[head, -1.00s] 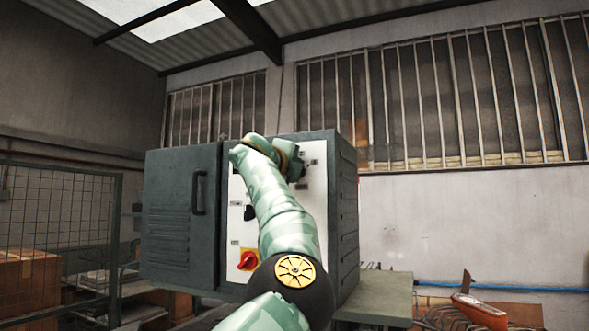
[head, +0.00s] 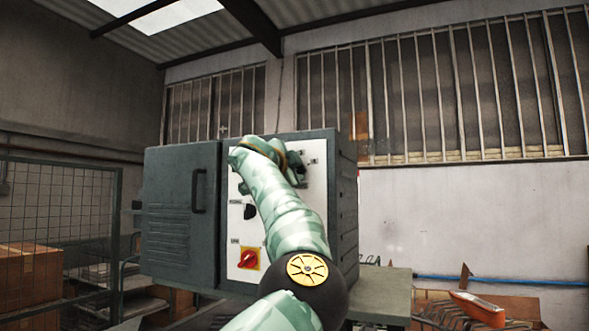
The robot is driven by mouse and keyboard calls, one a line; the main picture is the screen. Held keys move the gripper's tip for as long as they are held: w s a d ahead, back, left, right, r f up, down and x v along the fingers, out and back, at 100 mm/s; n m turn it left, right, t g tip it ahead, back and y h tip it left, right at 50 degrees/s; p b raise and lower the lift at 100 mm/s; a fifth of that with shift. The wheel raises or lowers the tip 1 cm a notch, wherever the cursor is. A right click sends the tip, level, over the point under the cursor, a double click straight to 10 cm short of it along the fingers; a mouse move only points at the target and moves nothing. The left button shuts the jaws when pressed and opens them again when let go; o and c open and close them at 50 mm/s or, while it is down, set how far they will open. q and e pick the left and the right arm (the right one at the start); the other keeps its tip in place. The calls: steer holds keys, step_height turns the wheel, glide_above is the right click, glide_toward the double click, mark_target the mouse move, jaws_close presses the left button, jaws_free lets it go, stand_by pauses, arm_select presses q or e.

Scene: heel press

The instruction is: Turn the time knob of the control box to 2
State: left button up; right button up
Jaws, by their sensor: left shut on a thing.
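The control box (head: 185,215) is a dark grey cabinet with a white panel on the right part of its front. My left arm crosses in front of the panel and hides much of it. My left gripper (head: 298,171) is at the upper right of the panel, shut on what seems to be the time knob, which is mostly hidden behind the hand. I cannot read the knob's setting. A black knob (head: 250,211) and a red switch on a yellow plate (head: 249,259) show lower left on the panel. My right gripper is not in view.
The box stands on a bench whose grey-green top (head: 385,292) shows at the right. A wire mesh fence (head: 75,215) and a cardboard box (head: 28,274) are at the left. An orange tool (head: 478,308) lies at the lower right.

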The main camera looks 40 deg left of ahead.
arm_select(q)
steer(key=shift+f, duration=0.1)
stand_by(0.4)
steer(key=o, duration=1)
steer(key=shift+a, duration=0.1)
steer(key=shift+c, duration=0.2)
steer(key=b+v, duration=0.9)
steer(key=v, duration=0.7)
steer(key=shift+s, duration=0.2)
